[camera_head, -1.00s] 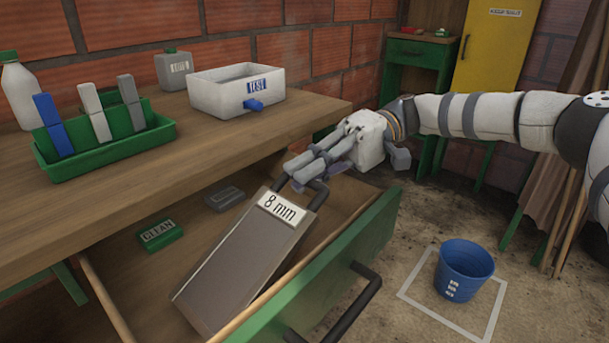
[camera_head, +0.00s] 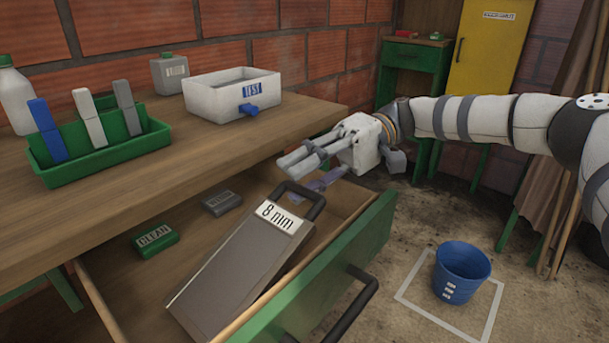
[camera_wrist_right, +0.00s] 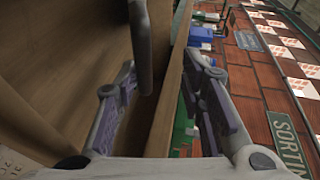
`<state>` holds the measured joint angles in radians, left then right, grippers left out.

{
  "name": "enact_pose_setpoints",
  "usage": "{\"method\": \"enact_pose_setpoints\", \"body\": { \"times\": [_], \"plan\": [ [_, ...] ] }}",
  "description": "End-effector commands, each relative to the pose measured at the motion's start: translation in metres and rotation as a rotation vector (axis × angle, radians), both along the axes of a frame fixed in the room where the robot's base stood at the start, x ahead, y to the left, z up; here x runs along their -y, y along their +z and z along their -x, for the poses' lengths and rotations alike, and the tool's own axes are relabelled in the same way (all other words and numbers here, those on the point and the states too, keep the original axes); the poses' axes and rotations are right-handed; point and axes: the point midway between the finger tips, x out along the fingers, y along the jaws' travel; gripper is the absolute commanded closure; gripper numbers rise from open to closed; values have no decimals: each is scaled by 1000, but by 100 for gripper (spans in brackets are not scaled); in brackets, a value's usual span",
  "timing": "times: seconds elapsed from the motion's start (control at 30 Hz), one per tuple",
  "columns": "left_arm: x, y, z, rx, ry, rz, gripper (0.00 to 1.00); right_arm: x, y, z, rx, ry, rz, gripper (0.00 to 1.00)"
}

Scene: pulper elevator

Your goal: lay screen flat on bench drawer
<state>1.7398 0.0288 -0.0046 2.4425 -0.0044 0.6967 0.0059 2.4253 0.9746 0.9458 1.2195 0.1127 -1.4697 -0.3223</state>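The screen (camera_head: 240,265), a grey slab with a white "8 mm" label and a dark handle (camera_head: 316,200), lies lengthwise in the open bench drawer (camera_head: 352,245). Its handle end points away, and its right side is close to the green drawer front. I cannot tell whether it lies fully flat or slightly tilted. My right gripper (camera_head: 305,157) is above and behind the handle, apart from it and empty. My left gripper is not in view.
The drawer also holds a green "CLEAN" block (camera_head: 155,240) and a dark grey block (camera_head: 222,201). On the bench stand a green rack (camera_head: 105,155) with coloured paddles and a white "TEST" box (camera_head: 232,93). A blue bucket (camera_head: 461,272) stands on the floor.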

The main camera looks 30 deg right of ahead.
Motion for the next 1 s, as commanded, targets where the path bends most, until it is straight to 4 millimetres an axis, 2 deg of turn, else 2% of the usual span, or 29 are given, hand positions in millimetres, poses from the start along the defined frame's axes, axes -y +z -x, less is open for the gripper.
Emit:
{"method": "enact_pose_setpoints", "body": {
  "times": [0.27, 1.0],
  "plan": [
    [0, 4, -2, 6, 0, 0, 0, 0, 7, 0, 3, 1, -1, 65],
    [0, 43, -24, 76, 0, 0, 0, 0, 86, 0, 6, 0, -1, 65]
  ]
}}
